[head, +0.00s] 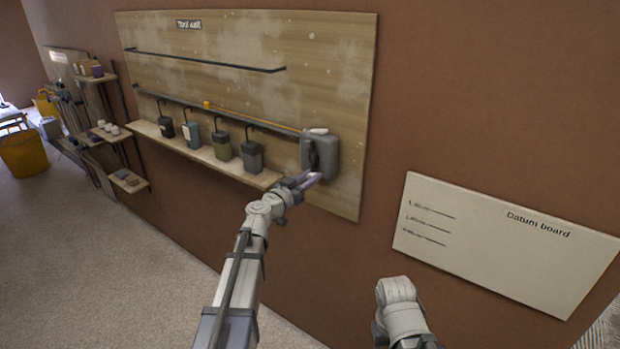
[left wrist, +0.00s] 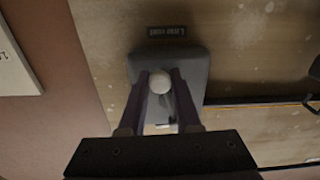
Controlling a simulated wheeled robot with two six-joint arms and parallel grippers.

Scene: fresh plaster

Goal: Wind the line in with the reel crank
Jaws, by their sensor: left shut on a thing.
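The line reel (head: 326,156) is a grey box on the wooden board, at its lower right. An orange line (head: 255,121) runs from it to the left along a dark rail, with an orange piece (head: 206,104) at its far end. My left gripper (head: 312,178) is at the reel's lower front. In the left wrist view its two fingers (left wrist: 163,98) are shut on the pale round crank knob (left wrist: 160,82), in front of the grey reel (left wrist: 196,62). The crank arm is mostly hidden there. Part of my right arm shows low in the head view, without its gripper.
Several dark containers (head: 223,145) hang in a row left of the reel, above a wooden ledge (head: 205,153). A pale datum board (head: 500,245) is on the wall to the right. Shelves (head: 105,135) and an orange bin (head: 22,153) stand far left. The floor (head: 90,260) there is clear.

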